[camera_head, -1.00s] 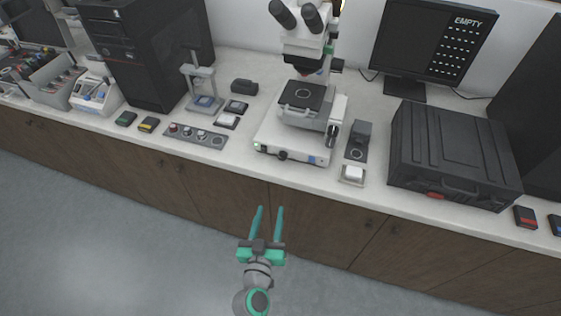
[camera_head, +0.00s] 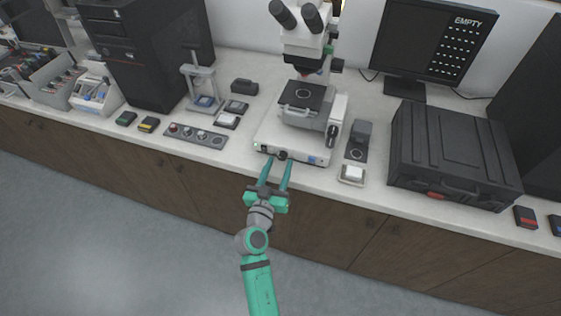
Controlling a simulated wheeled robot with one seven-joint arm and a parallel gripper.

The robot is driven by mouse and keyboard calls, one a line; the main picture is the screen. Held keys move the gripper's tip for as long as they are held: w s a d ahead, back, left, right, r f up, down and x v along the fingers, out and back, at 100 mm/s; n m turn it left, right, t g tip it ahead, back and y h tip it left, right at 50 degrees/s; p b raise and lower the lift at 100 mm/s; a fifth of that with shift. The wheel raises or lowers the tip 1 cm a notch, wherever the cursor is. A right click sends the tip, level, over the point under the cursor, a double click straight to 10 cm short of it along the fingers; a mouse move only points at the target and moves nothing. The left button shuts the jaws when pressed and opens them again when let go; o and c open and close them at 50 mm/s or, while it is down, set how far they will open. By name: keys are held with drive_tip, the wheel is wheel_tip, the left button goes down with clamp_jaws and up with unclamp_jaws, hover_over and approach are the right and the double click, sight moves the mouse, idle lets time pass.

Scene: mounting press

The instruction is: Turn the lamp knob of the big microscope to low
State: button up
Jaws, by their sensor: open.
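The big microscope (camera_head: 263,131) is white with a black stage and stands near the front of the counter. Its lamp knob (camera_head: 282,155) is a small dark round knob on the front face of the base. My gripper (camera_head: 278,160) is open, with its two teal fingers pointing at the base front. The fingertips are at the knob in the picture, one on each side of it. I cannot tell whether they touch it. The knob's setting is too small to read.
A knob panel (camera_head: 195,136) lies left of the microscope. A small white-topped block (camera_head: 352,174) and a black case (camera_head: 452,150) stand to its right. The counter's front edge (camera_head: 315,182) runs beneath my gripper. The floor in front is clear.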

drive_tip(key=shift+x, duration=1.1)
drive_tip(key=c, duration=1.1)
drive_tip(key=shift+o, duration=0.2)
drive_tip(key=n, duration=0.6)
drive_tip(key=shift+n, duration=0.3)
drive_tip(key=n, duration=0.3)
drive_tip(key=shift+n, duration=2)
